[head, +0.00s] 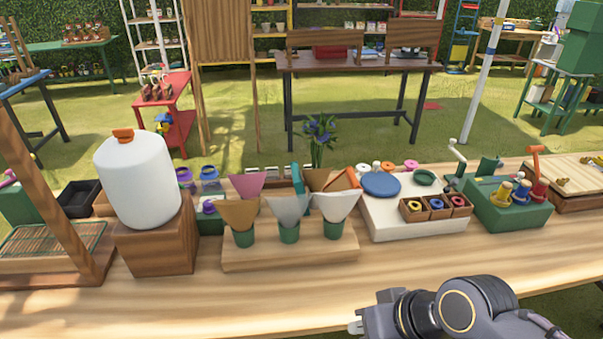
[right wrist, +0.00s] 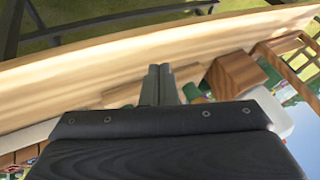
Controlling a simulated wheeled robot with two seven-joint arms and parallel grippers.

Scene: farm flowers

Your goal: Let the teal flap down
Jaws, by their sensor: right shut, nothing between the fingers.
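A narrow teal piece (head: 296,178), which looks like the teal flap, stands upright behind the row of paper cones in the head view. Its lower part is hidden by the cones, and I cannot see its hinge. My right gripper (head: 356,326) is low at the table's front edge, right of the cone stand and well apart from the teal piece. In the right wrist view its fingers (right wrist: 158,84) are together with nothing between them. My left gripper is not in view.
A wooden stand (head: 290,255) holds several cones in green cups. Left of it a white jug (head: 138,180) sits on a wooden block (head: 155,245). To the right are a white board (head: 415,230) and a green box (head: 510,215). The table's front strip is clear.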

